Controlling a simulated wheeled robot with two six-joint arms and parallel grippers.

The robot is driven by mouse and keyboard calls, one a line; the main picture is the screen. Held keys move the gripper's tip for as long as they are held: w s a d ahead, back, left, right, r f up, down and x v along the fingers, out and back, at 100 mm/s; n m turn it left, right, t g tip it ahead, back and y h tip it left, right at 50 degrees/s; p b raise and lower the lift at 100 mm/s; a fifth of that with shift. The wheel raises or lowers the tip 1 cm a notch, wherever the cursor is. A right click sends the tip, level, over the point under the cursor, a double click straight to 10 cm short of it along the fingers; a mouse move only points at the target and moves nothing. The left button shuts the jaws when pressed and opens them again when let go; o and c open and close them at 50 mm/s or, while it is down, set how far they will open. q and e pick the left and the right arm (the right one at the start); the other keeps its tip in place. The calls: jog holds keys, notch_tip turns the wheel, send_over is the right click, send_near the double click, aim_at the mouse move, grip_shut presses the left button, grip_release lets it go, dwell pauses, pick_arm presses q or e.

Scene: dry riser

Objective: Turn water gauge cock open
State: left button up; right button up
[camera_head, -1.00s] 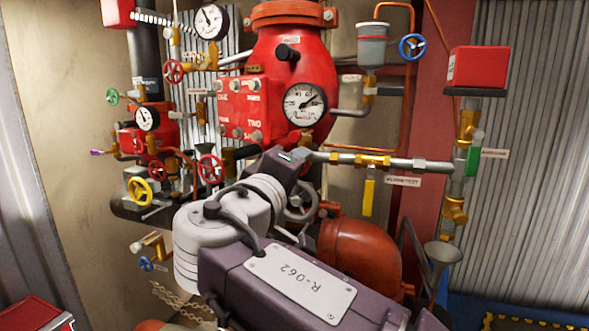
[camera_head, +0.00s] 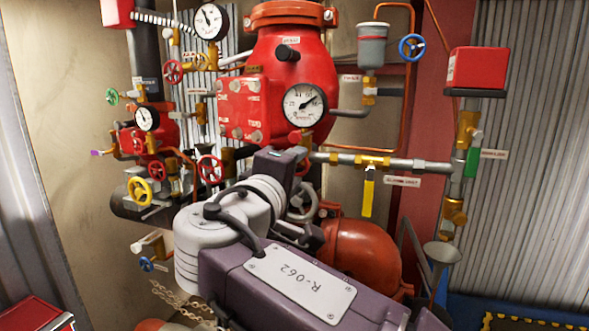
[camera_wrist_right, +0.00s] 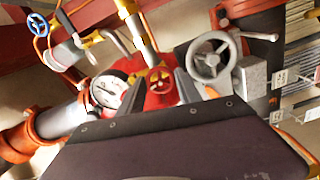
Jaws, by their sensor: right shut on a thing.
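A small red handwheel (camera_wrist_right: 159,80) with a dark hub sits in front of the red valve body, beside the white-faced gauge (camera_wrist_right: 107,91). I take it to be the water gauge cock. No label for it can be read. My right gripper (camera_wrist_right: 160,88) has its two grey fingers on either side of this handwheel and is shut on it. In the head view, my right arm reaches up to just below the large gauge (camera_head: 305,105). My own wrist hides the fingers there and most of the cock. My left gripper is not in view.
A brass and steel pipe (camera_head: 372,160) with a hanging yellow lever (camera_head: 368,194) runs to the right of my wrist. A grey handwheel (camera_wrist_right: 209,58) is close to my fingers. Several coloured handwheels and a red panel (camera_head: 240,110) crowd the left.

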jog(key=o, duration=1.4)
jog(key=shift+c, duration=0.2)
